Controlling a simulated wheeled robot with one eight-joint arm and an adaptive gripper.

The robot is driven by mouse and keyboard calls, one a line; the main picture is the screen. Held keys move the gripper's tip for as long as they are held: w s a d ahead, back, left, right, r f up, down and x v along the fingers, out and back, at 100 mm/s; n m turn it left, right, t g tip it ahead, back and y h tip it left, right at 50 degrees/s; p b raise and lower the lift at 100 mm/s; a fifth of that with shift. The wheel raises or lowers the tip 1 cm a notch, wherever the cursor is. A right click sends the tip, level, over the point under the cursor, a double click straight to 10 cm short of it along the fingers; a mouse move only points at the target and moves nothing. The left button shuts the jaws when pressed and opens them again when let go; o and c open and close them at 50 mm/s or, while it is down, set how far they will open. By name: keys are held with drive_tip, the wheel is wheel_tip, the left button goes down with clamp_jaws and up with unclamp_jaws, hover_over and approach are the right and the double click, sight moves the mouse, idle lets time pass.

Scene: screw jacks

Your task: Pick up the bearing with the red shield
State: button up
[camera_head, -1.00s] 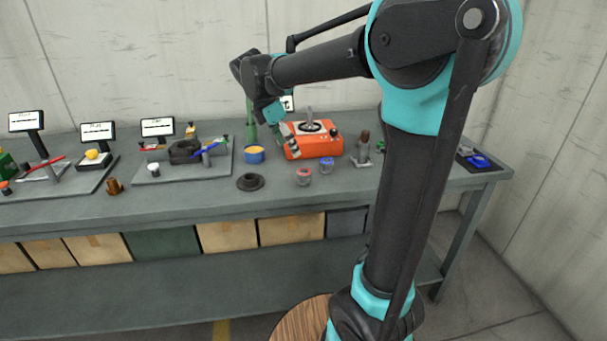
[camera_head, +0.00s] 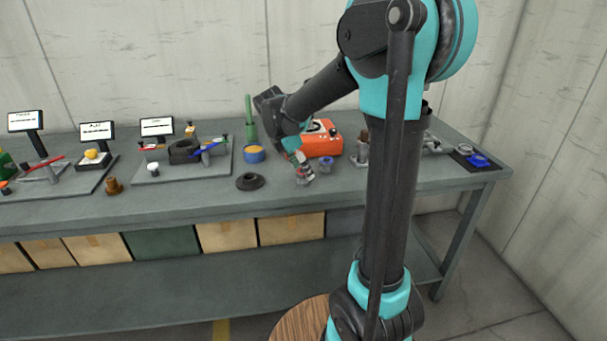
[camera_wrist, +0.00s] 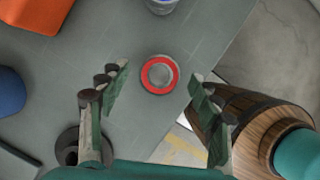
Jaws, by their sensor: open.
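The bearing with the red shield (camera_wrist: 160,75) shows in the wrist view as a red ring with a grey centre, seen from above on the grey bench. It lies ahead of and between the fingers of my gripper (camera_wrist: 156,95), which are spread wide and do not touch it. In the head view my gripper (camera_head: 305,176) hangs over the bench near the front edge and largely hides this bearing. A second bearing with a blue shield (camera_head: 325,166) stands just to the right; its edge shows at the top of the wrist view (camera_wrist: 160,5).
An orange machine (camera_head: 322,140) stands behind. A blue tub (camera_head: 254,154) and a dark flanged ring (camera_head: 250,182) are to the left. A grey stand (camera_head: 362,150) is to the right. The bench's front edge is close to the red-shielded bearing.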

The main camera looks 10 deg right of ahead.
drive_tip(key=shift+c, duration=0.3)
drive_tip(key=c, duration=1.2)
drive_tip(key=shift+r, duration=0.1)
drive_tip(key=shift+c, duration=0.2)
